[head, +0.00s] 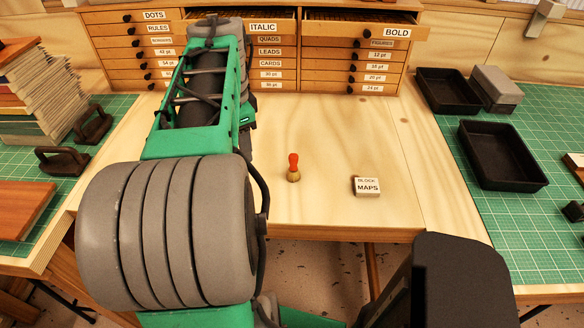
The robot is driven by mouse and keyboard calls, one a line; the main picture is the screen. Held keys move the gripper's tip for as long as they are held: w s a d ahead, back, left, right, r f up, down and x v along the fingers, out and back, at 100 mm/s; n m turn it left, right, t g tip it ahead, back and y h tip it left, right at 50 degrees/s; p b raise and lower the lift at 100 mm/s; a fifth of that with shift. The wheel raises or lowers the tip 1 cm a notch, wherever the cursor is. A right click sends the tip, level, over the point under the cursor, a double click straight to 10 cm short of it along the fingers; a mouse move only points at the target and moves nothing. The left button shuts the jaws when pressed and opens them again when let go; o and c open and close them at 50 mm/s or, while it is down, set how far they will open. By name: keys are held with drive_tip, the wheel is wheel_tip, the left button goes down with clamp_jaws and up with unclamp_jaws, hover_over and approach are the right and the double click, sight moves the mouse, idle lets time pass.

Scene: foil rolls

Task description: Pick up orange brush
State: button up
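The orange brush (293,167) stands upright on the bare wooden tabletop (320,210), near the middle of the head view. It has an orange-red handle on top and a tan lower part. My arm reaches up the left side of the view, left of the brush and apart from it. My gripper cannot be made out; the arm links seem to hide it. Nothing touches the brush.
A small block labelled "BLOCK MAPS" (367,187) lies right of the brush. A labelled drawer cabinet (325,77) stands behind. Black trays (500,182) sit on the right green mat (550,220). Stacked boards (40,95) stand left. Tabletop around the brush is clear.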

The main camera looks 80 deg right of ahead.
sight(293, 156)
drive_tip(key=s+d+m, duration=0.1)
drive_tip(key=s+m, duration=0.1)
drive_tip(key=s, duration=0.1)
drive_tip(key=s+d+m, duration=0.2)
drive_tip(key=s, duration=0.2)
drive_tip(key=s+d+r+m, duration=0.1)
drive_tip(key=s+m, duration=0.1)
drive_tip(key=s, duration=0.1)
drive_tip(key=shift+s+d+y, duration=0.3)
drive_tip(key=shift+s, duration=0.05)
drive_tip(key=shift+m, duration=0.3)
drive_tip(key=f, duration=0.5)
drive_tip(key=f+p, duration=0.1)
drive_tip(key=f, duration=0.1)
drive_tip(key=shift+s+d+f, duration=0.1)
drive_tip(key=shift+d+f, duration=0.1)
drive_tip(key=shift+d, duration=0.2)
clamp_jaws()
